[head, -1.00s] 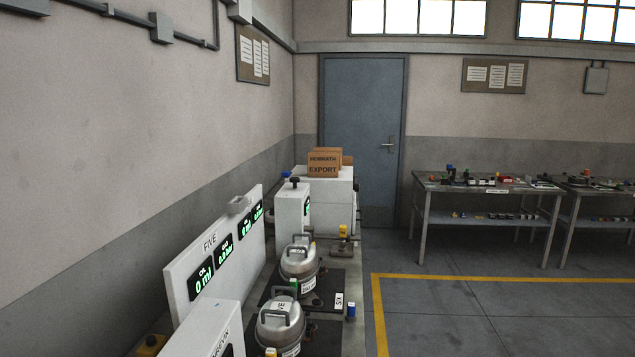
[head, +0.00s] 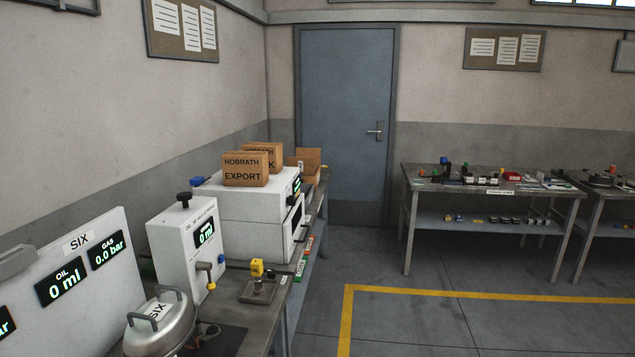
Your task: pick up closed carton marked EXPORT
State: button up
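The closed carton marked EXPORT (head: 245,169) is a small brown box with "HOBRATH EXPORT" on its front. It stands upright on top of a white machine (head: 250,209) with dark displays, at the far part of the left bench. A second brown carton (head: 270,155) stands just behind it, its label partly hidden and ending in "K". A brown carton (head: 307,160) that looks open sits farther back to the right. My gripper is not in view.
A cluttered table (head: 490,187) stands at the right. The floor (head: 430,325) between is clear, marked by a yellow line.

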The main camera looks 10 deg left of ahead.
aim_at(239, 169)
jog(key=i+u, duration=0.15)
jog(key=i, duration=0.6)
jog(key=i+u, duration=0.1)
jog(key=i, duration=0.6)
jog(key=i+l+u, duration=0.15)
jog(key=i, duration=0.6)
